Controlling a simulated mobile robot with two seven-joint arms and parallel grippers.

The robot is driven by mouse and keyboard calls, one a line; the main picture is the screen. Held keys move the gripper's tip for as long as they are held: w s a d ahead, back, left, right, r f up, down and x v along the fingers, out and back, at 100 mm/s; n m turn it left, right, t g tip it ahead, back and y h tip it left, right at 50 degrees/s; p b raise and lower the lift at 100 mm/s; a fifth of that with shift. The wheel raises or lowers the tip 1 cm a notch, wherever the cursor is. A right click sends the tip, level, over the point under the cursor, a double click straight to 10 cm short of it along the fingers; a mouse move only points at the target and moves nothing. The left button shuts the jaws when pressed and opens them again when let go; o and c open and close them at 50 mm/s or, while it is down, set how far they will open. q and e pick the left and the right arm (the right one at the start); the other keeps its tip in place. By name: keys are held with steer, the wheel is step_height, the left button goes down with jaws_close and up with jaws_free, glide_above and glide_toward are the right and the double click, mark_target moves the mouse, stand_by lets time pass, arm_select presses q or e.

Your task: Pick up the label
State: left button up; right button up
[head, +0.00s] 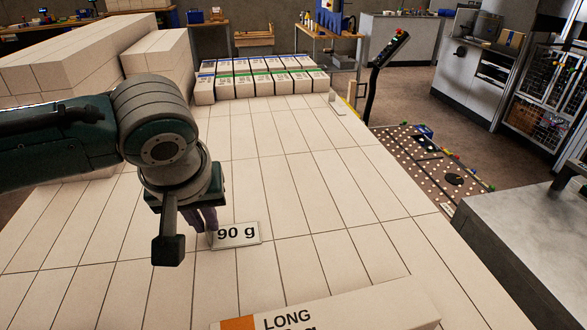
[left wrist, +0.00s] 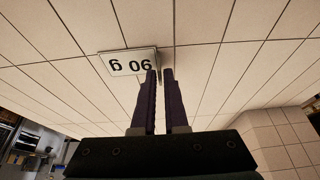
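The label (head: 236,234) is a small white plate reading "90 g", lying on the pale ream-covered surface; it also shows in the left wrist view (left wrist: 131,64), upside down. My left gripper (head: 208,228) points down at the label's left end in the head view. In the left wrist view its two dark fingers (left wrist: 160,74) are close together with a narrow gap between them. A thin edge of the label shows at the fingertips, apparently between them. I see no firm grip on it. My right gripper is not in view.
A white pack marked "LONG" with an orange patch (head: 330,308) is at the near edge. Rows of labelled reams (head: 262,80) stand at the back. Higher ream stacks (head: 85,60) rise at the back left. A grey metal bench (head: 525,240) is on the right.

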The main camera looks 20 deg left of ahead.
arm_select(q)
jaws_close()
